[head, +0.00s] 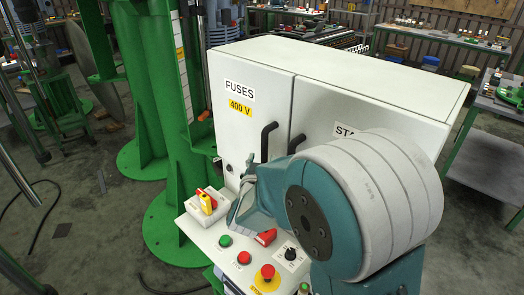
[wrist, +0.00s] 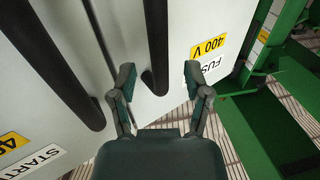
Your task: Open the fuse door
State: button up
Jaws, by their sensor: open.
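The fuse door (head: 245,110) is a white cabinet door marked "FUSES" and "400 V", on the left half of the cabinet front in the head view. It looks shut, flush with the door beside it. Its black bar handle (head: 267,141) is partly hidden behind my arm in the head view. In the wrist view the fuse door handle (wrist: 156,50) stands between my open fingers. My gripper (wrist: 158,76) is open, one finger on each side of the handle's end. I cannot tell whether either finger touches it. The head view mostly hides my gripper behind my arm.
The second door's black handle (wrist: 55,65) runs close to my left finger in the wrist view. Below the cabinet is a control panel (head: 215,255) with buttons, a red emergency stop (head: 267,272) and a yellow-red switch (head: 207,202). A green column (head: 185,130) stands left of the cabinet.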

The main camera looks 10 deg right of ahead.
aim_at(264, 152)
jog(key=shift+x, duration=2.15)
grip_shut()
